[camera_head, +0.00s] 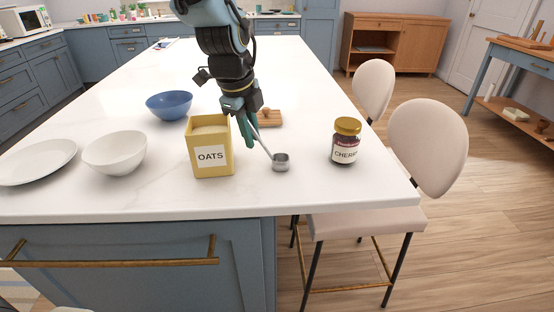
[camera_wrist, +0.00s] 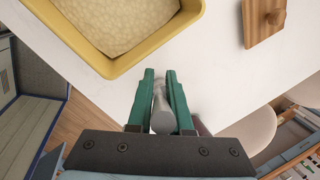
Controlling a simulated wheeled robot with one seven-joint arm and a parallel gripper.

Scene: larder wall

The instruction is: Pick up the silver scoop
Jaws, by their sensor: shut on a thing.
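The silver scoop (camera_head: 280,163) is at the right of the oats box, with its bowl low over or on the white counter; I cannot tell if it touches. Its thin handle slants up and left to my gripper (camera_head: 248,128). In the wrist view, my gripper (camera_wrist: 160,82) has its green fingers closed around the scoop's handle, and part of the silver scoop (camera_wrist: 162,117) shows between them. The far end of the scoop is hidden by the gripper body in that view.
A yellow oats box (camera_head: 211,160) stands open close left of my gripper. A cherry jar (camera_head: 346,141) stands to the right. A wooden board (camera_head: 270,118) lies behind. A blue bowl (camera_head: 169,105), white bowl (camera_head: 115,153) and white plate (camera_head: 37,163) are at left. The counter front is clear.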

